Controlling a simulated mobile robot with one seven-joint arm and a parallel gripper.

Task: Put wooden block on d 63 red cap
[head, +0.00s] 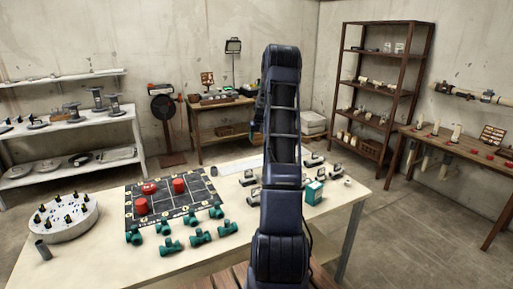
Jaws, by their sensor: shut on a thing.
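Three red caps stand on a dark gridded board on the table: one at the back (149,188), one to the right (179,186) and one at the front left (141,206). Their size marks are too small to read, so I cannot tell which is d 63. My arm rises through the middle of the head view, right of the board. My gripper is hidden behind the arm, and what it holds does not show. I cannot make out a wooden block.
The gridded board (196,199) lies on a pale table (95,254). Several green valves (171,246) line its front. A round grey holder (65,217) and a dark cylinder (43,249) stand left. Metal fittings and a teal box (314,193) are right of my arm.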

